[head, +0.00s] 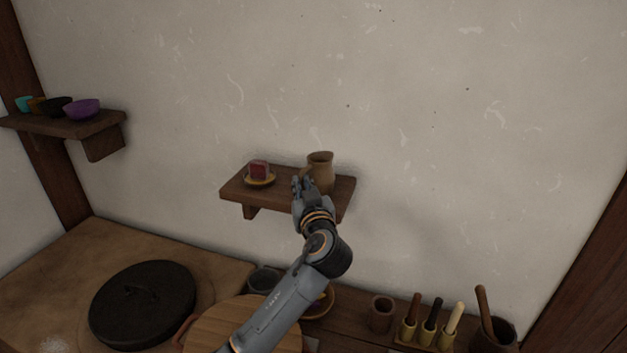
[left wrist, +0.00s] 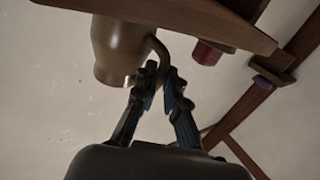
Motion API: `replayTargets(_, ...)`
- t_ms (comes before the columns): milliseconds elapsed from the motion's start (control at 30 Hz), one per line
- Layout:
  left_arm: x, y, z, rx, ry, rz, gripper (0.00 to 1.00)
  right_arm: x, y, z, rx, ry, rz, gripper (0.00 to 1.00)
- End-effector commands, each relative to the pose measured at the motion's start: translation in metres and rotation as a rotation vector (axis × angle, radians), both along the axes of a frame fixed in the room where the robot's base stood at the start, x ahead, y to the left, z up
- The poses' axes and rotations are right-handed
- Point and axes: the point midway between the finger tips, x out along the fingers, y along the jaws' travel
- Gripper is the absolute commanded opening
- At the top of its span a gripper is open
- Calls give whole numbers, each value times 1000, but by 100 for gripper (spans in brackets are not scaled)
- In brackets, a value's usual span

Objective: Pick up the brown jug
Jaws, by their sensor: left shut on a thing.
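The brown jug (head: 321,163) stands upright at the right part of the small wooden wall shelf (head: 240,195). In the left wrist view the jug (left wrist: 112,55) shows upside down, with its curved handle (left wrist: 160,48) towards my fingers. My left gripper (head: 301,186) is at the jug's near left side, over the shelf's front. In the left wrist view its two fingers (left wrist: 161,88) are closed on the handle. The fingertips partly hide the handle. The jug seems to rest on the shelf; a small gap cannot be ruled out. My right gripper is not in view.
A red block (head: 259,169) on a yellowish saucer (head: 260,182) sits left of the jug. Another shelf (head: 85,127) at left holds several bowls. Below are a dark lidded pan (head: 143,303), a wooden cup (head: 382,313) and several handled tools (head: 431,321). The wall above is clear.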

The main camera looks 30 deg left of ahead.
Motion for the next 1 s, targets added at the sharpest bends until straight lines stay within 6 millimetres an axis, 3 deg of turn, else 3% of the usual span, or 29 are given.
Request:
replayTargets(433,0,0,11,-3,-4,1,0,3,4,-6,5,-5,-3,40)
replayTargets(667,0,-1,32,-4,-8,-1,0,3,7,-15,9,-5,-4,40)
replayTargets(1000,-26,-18,68,-4,-6,-2,0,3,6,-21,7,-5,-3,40)
